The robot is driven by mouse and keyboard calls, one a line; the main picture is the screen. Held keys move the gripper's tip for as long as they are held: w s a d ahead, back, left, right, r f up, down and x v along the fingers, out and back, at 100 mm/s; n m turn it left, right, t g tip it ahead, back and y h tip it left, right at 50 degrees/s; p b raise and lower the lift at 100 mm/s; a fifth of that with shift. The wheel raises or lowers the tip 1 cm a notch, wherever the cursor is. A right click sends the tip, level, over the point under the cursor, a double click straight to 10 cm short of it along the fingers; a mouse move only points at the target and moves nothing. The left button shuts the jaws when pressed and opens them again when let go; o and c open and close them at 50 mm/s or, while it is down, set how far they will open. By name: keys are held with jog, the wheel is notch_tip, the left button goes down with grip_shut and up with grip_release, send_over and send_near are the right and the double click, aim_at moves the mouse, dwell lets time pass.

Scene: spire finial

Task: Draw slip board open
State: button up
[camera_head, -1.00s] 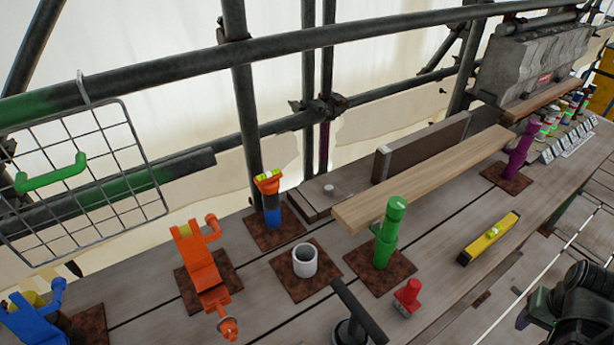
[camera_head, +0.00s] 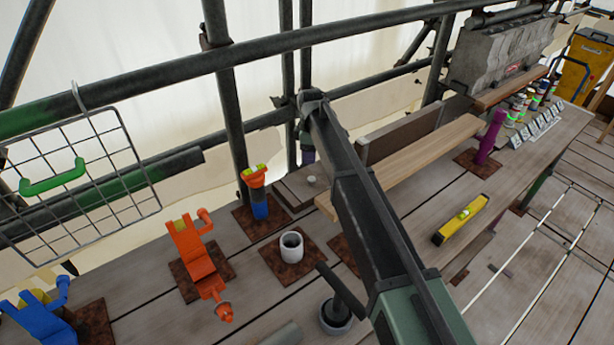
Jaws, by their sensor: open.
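A flat grey-brown board (camera_head: 291,190) with a small pale knob (camera_head: 311,181) lies on the deck at the left end of the long timbers. It looks like the slip board, but no label shows which one it is. A pale plank (camera_head: 420,162) lies to its right, with a brown upright board (camera_head: 405,132) behind it. My dark arm rises from the bottom right and crosses in front of the plank's left part. No gripper fingers show, so I cannot tell where my gripper is relative to the board.
An orange-and-blue post (camera_head: 258,192) stands just left of the knobbed board. A white cup (camera_head: 291,246), an orange clamp-like piece (camera_head: 196,252) and a dark T-handle (camera_head: 341,292) stand nearer. A yellow level (camera_head: 461,218) lies right. Scaffold tubes (camera_head: 222,75) run behind.

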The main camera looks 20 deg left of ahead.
aim_at(312, 178)
notch_tip(312, 178, down, 11)
jog(key=b, duration=1.1)
jog(key=shift+d+f, duration=0.1)
jog(key=shift+d, duration=0.05)
jog(key=shift+r, duration=0.2)
jog(key=shift+c, duration=0.3)
grip_shut()
